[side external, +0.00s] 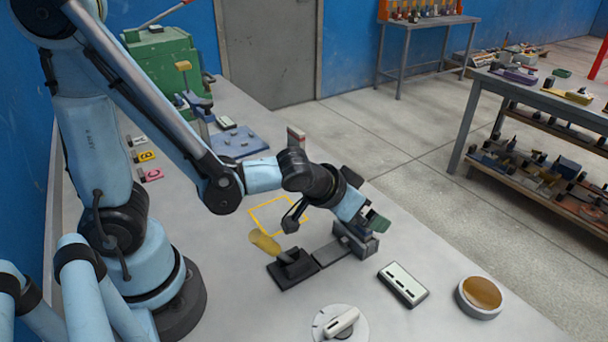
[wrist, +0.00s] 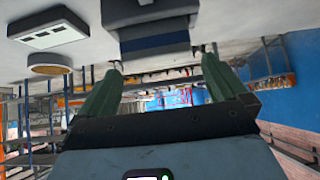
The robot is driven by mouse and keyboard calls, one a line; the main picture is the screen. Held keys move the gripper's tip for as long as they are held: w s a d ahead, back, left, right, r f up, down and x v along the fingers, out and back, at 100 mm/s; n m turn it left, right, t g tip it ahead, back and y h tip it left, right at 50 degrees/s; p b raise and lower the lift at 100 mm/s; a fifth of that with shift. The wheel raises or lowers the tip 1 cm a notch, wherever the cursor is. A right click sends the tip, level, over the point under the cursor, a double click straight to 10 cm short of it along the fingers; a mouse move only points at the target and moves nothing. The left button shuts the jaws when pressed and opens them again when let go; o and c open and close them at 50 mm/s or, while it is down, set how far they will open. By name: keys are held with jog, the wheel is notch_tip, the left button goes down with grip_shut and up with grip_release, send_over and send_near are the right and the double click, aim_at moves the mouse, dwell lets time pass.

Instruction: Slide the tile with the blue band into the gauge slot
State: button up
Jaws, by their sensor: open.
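In the wrist view a grey piece with a dark blue band (wrist: 155,42), which looks like the tile, sits against a dark grey block (wrist: 150,12). The green fingers of my gripper (wrist: 163,78) are open, one on each side below the piece; I cannot tell whether either touches it. In the side view my gripper (side external: 376,221) is low over the grey block (side external: 357,241) at the end of a metal strip. The arm hides most of the tile there, and I cannot make out how far it is in a slot.
A yellow-handled lever (side external: 265,243) on a dark base stands left of the block. A white slotted box (side external: 403,284), a tan-topped round pad (side external: 481,295) and a white dial (side external: 340,324) lie in front. A yellow square outline (side external: 262,205) marks bare table behind the lever.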

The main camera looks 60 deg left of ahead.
jog(key=shift+s+d+r, duration=0.1)
jog(key=shift+r, duration=0.7)
jog(key=s+d+r, duration=0.6)
jog(key=s+d, duration=0.1)
jog(key=d, duration=0.1)
jog(key=shift+s+d+r, duration=0.25)
jog(key=shift+s+r, duration=0.05)
jog(key=shift+r, duration=0.1)
jog(key=a+f+g, duration=0.1)
jog(key=a, duration=1.4)
jog(key=shift+s+a+g, duration=0.15)
jog(key=shift+a+g, duration=0.2)
jog(key=shift+g, duration=0.05)
